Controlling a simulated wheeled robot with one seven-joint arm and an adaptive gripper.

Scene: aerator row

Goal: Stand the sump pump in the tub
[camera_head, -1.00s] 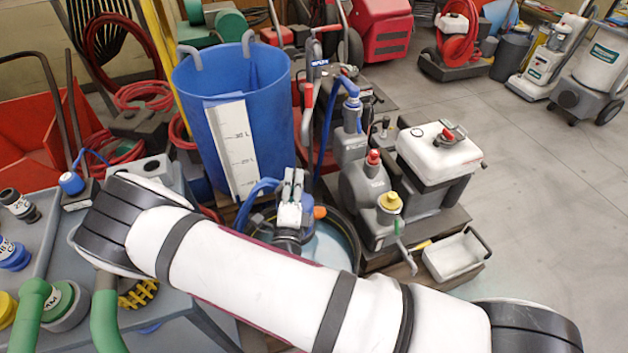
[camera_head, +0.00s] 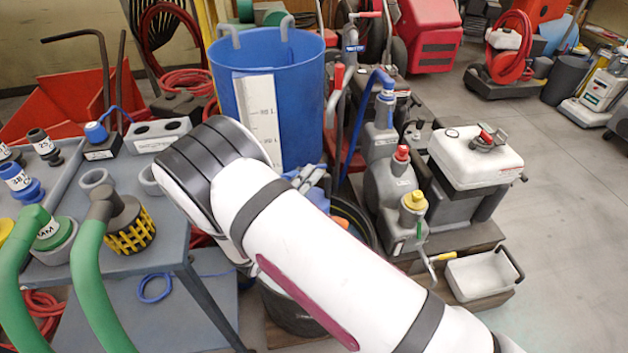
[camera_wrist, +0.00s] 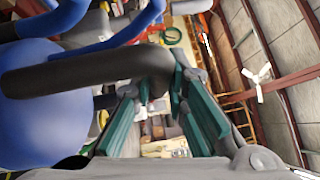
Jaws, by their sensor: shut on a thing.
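The sump pump is a blue body (camera_wrist: 45,125) with a black handle (camera_wrist: 95,70) and a blue hose, large at the left of the wrist view. My gripper (camera_wrist: 165,85) has its green-padded fingers shut on that handle. In the head view my gripper (camera_head: 306,178) is just behind my arm, over the far side of a dark round tub (camera_head: 288,312). Only a little blue of the pump (camera_head: 318,197) shows there. My arm hides most of the pump and the tub's middle, so I cannot tell whether the pump touches the tub floor.
A tall blue tank (camera_head: 300,100) with a white scale stands behind the tub. Grey bottles (camera_head: 378,190) and a white-topped machine (camera_head: 475,155) stand close at the right. A grey bench (camera_head: 130,245) with green-hosed fittings is at the left. Open floor (camera_head: 580,200) lies far right.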

